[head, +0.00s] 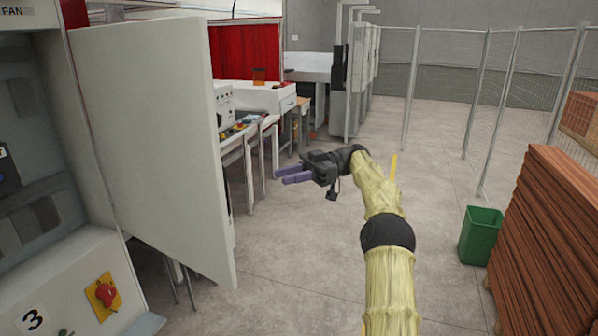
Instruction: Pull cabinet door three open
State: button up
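No handle is visible on the door face in view. My gripper (282,176) is in free air to the right of the door's outer edge, apart from it in the picture. Its two purple fingers point left and hold nothing visible; the gap between them is unclear.
Behind the door are a control desk (240,122) with buttons and a red curtain (246,55). A green bin (481,235) and a stack of brown boards (550,235) stand at the right. Wire fencing (440,70) runs behind. The floor in the middle is clear.

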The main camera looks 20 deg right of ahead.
jog(key=shift+w+d+p, duration=0.25)
jog(key=shift+d+p, duration=0.6)
jog(key=shift+d, duration=0.35)
